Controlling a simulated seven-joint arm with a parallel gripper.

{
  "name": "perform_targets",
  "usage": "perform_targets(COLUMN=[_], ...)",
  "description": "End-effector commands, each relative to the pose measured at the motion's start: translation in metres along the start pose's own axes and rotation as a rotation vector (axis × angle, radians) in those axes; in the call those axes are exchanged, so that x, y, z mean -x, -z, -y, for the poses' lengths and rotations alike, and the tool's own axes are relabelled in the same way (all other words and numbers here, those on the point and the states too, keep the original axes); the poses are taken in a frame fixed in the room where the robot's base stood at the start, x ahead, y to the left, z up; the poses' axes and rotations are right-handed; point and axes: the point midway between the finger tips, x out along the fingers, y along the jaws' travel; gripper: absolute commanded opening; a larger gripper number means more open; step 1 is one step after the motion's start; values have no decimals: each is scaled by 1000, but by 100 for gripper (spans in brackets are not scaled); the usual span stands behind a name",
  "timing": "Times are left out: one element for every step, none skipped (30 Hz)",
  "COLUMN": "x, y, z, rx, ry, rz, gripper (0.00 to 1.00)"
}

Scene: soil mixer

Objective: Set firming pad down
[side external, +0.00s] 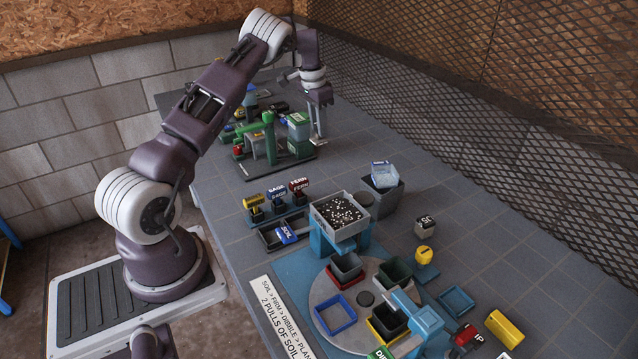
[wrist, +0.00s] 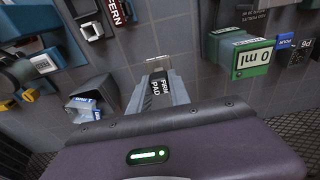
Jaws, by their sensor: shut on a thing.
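The firming pad (wrist: 159,84) shows in the wrist view as a small block with a black face lettered FIRM PAD and a pale end. My gripper (wrist: 157,88) is shut on it, with a grey finger on each side. In the side external view my gripper (side external: 319,136) points down at the far part of the table, just right of the green stand. The pad is too small and too covered by the fingers to make out there. I cannot tell whether it touches the tabletop.
The green stand (side external: 269,135) and a green-and-white box (side external: 299,127) stand close beside my gripper. A dark bin (side external: 386,194) holds a blue-and-white packet. The soil tray (side external: 341,216) and label blocks (side external: 278,192) are nearer. Bare tabletop (side external: 365,145) lies right of my gripper, before the mesh wall.

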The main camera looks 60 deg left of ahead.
Motion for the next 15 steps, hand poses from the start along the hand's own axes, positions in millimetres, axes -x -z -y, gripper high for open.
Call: perform_targets(x=[-13,-19,-27,-34,-38,-44,-50,-56,-67,-75,-82,-91,-97,-101,-106], y=[-2,-3,-4,-4,-5,-6,-6,-7,-9,-10,-11,-12,-12,-13,-13], z=[-1,-1,-1,-1,-1,-1,-1,-1,-2,-1,-1,-1,-1,-1,-1], rx=[1,0,0,0,-1,-1,-1,-1,-1,-1,0,-1,-1,-1,-1], ry=[-3,-3,-3,-3,-2,-3,-3,-2,-3,-2,-3,-1,-1,-1,-1], rz=[4,4,5,3,3,4,3,4,5,5,5,4,4,3,3], gripper=[0,0,0,0,0,0,0,0,0,0,0,0,0,0,0])
